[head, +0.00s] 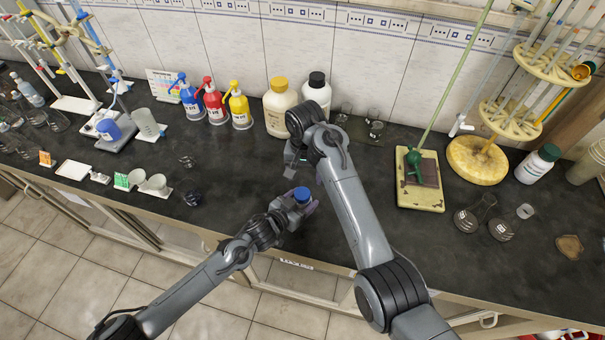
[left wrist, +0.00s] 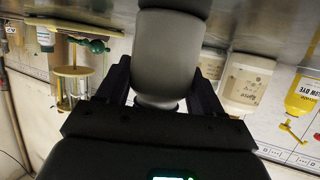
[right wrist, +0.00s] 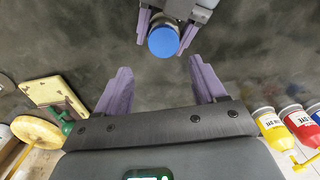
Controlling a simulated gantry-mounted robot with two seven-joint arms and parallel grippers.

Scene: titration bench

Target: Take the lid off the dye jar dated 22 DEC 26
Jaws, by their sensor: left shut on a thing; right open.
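The jar is a small pot with a blue lid (head: 301,194), near the front edge of the bench in the head view. My left gripper (head: 297,206) is shut around its body, with the lid facing up. In the left wrist view the grey jar body (left wrist: 166,65) sits between the dark fingers. In the right wrist view the blue lid (right wrist: 163,41) shows beyond my right gripper (right wrist: 160,85), which is open and empty, apart from the lid. In the head view my right gripper (head: 291,170) is just behind the jar, partly hidden by its arm. No date is readable.
A small dark object (head: 192,197) sits left of the jar. Blue, red (head: 213,102) and yellow (head: 239,106) pump bottles and two large bottles (head: 280,105) stand along the back wall. The bench between is mostly clear.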

